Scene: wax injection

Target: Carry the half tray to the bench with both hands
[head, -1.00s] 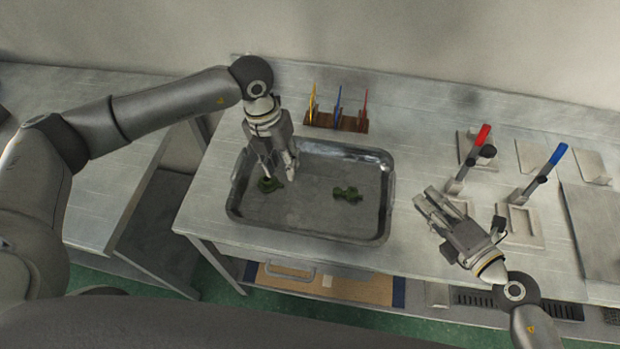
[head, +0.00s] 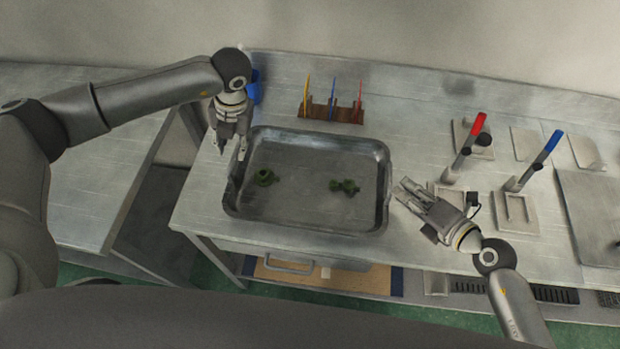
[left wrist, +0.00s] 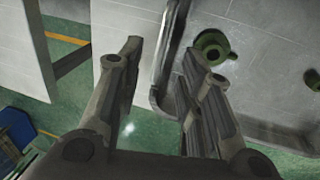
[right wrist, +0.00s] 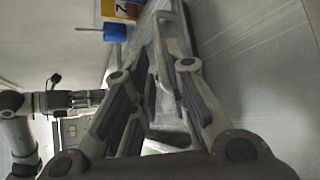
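The half tray (head: 310,232), a grey metal tray, lies on the bench with two small green pieces in it, one at the left (head: 265,178) and one right of centre (head: 345,186). My left gripper (head: 233,150) is over the tray's left rim, fingers pointing down. In the left wrist view (left wrist: 162,55) its fingers are apart, with the tray's edge between or just beyond them; contact cannot be told. My right gripper (head: 403,192) is beside the tray's right rim, fingers pointing at it and apart, also in the right wrist view (right wrist: 163,60). It appears empty.
A wooden rack (head: 330,112) with yellow, blue and red tools stands behind the tray. A blue container (head: 254,88) is partly hidden by my left arm. Red-handled (head: 472,140) and blue-handled (head: 545,158) devices stand at right. A gap separates the left table (head: 90,190) from this bench.

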